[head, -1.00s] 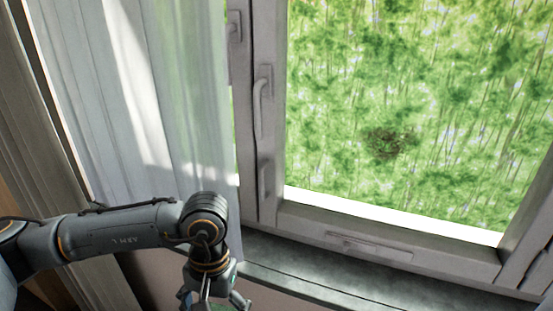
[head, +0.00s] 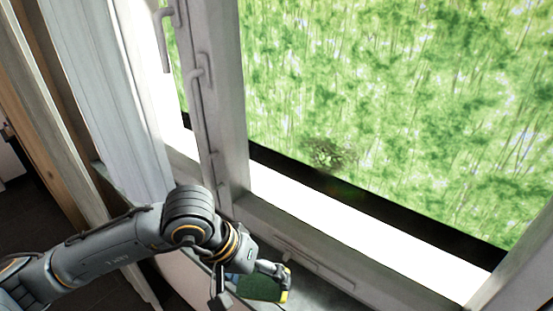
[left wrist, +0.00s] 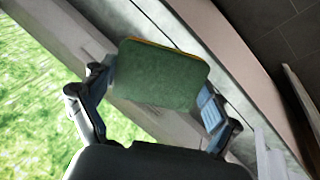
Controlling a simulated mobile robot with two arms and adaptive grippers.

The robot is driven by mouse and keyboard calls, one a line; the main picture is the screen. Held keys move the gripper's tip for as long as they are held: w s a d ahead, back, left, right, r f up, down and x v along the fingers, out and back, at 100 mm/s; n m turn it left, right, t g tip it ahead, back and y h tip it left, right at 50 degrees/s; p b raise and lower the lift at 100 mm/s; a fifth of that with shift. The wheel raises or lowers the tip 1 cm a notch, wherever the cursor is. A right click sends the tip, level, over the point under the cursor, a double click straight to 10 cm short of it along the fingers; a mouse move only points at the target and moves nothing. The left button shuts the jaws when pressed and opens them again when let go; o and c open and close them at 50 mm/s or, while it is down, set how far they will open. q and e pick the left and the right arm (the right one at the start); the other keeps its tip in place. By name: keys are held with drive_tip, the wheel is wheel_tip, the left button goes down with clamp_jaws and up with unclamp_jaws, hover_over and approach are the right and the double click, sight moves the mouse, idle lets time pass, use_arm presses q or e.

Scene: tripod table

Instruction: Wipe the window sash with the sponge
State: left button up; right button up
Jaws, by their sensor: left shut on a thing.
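My left gripper (head: 252,280) is shut on a green sponge (head: 264,288) with a yellow edge, low in the head view. In the left wrist view the sponge (left wrist: 160,75) spans the gap between the two fingers (left wrist: 150,108), its green face toward the camera. The window sash (head: 340,262) is a pale grey frame around the glass, and the sponge shows in front of its bottom rail. I cannot tell whether they touch. A dark smudge-like patch (head: 326,153) shows in the window, on the glass or beyond it. My right gripper is not in view.
A window handle (head: 200,85) sticks out from the left upright of the frame. A pale curtain (head: 100,90) hangs at the left. A grey sill (head: 325,297) runs below the sash. Green foliage fills the view outside.

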use_arm(q)
drive_tip(key=d+r+h, duration=0.1)
drive_tip(key=r, duration=0.1)
drive_tip(key=w+d+r+t+h+p, duration=0.1)
drive_tip(key=r, duration=0.1)
drive_tip(key=d+r+t+h, duration=0.1)
drive_tip(key=d+r+h, duration=0.1)
drive_tip(key=shift+w+r+p, duration=0.25)
drive_tip(key=shift+p, duration=0.15)
wheel_tip(320, 180, up, 6)
drive_tip(key=w+t+h+p, duration=0.2)
drive_tip(key=t+h, duration=0.1)
drive_tip(key=n+t+p, duration=0.2)
drive_tip(key=n+t, duration=0.1)
drive_tip(key=t, duration=0.3)
approach(297, 148)
drive_tip(key=p+x, duration=0.1)
drive_tip(key=x, duration=0.3)
drive_tip(key=shift+w+d+f, duration=0.1)
drive_tip(key=shift+d+f, duration=0.05)
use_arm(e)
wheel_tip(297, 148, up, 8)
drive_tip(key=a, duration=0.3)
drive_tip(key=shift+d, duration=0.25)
use_arm(q)
drive_tip(key=shift+w+d, duration=0.35)
drive_tip(key=shift+w, duration=0.15)
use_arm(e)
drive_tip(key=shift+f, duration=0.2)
